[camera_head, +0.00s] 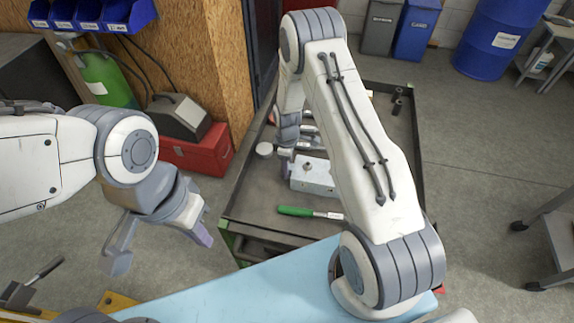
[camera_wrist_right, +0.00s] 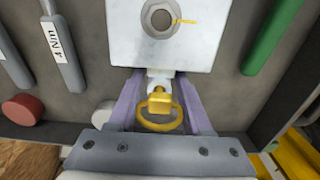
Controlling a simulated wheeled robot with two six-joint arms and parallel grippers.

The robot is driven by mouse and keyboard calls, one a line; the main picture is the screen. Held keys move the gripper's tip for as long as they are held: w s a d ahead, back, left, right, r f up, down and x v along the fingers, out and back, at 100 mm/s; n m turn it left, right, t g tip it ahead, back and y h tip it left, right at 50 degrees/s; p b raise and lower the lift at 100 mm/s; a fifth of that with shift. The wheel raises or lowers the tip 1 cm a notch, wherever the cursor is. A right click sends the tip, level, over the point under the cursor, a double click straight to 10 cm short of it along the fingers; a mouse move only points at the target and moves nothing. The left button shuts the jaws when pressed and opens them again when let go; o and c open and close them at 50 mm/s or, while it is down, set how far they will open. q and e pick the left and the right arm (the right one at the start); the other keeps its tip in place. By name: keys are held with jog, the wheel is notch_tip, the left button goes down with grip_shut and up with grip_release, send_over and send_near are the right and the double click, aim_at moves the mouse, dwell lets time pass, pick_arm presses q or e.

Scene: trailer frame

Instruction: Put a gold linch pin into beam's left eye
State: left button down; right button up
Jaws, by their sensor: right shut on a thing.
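My right gripper (camera_wrist_right: 160,84) is shut on a gold linch pin (camera_wrist_right: 158,99), whose ring hangs toward the wrist camera. The pin's far end meets a small pale lug at the near side of a light metal block (camera_wrist_right: 125,40); I cannot tell whether it is inside an eye. The block has a round hole with a small gold piece beside it. In the head view the block (camera_head: 314,178) sits on the cart, and my right gripper (camera_head: 286,158) is at its left end, with the pin not visible. My left gripper (camera_head: 160,250) is open and empty, left of the cart.
The dark cart top (camera_head: 255,200) also holds a green-handled tool (camera_head: 297,211), grey tools and small round discs. A red toolbox (camera_head: 195,150) stands left of the cart. A light blue surface (camera_head: 240,285) lies in front.

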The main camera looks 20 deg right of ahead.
jog(key=shift+f+b, duration=0.3)
jog(key=shift+f, duration=0.2)
jog(key=o, duration=1.3)
jog(key=shift+c, duration=0.2)
notch_tip(320, 180, up, 10)
jog(key=shift+f+b, duration=0.1)
jog(key=shift+b, duration=0.85)
jog(key=shift+r, duration=0.4)
